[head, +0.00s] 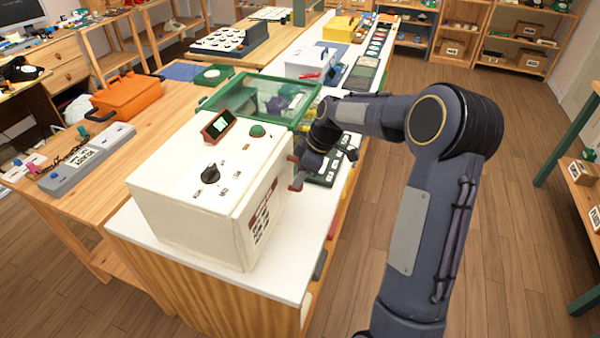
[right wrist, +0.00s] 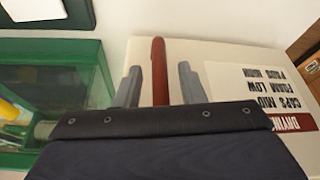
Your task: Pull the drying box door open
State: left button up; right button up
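The drying box (head: 185,175) is a white box with a black dial, a green button and a small display on top. It stands on the white counter. Its labelled door (head: 262,220) faces right and looks shut. The door's dark red upright handle (right wrist: 159,65) shows in the right wrist view. My right gripper (right wrist: 159,88) is open, with one finger on each side of the handle and a gap showing on both sides. In the head view my right gripper (head: 298,170) is at the box's far right edge, partly hidden by its own wrist. My left gripper is not in view.
A green-framed clear bin (head: 262,98) stands right behind the drying box, close to my right gripper. A grey power strip (head: 85,158) and an orange case (head: 127,97) are on the wooden table at left. The floor (head: 520,180) right of the counter is free.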

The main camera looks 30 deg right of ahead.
grip_shut()
jog(key=shift+s+f, duration=0.1)
dwell(0.4)
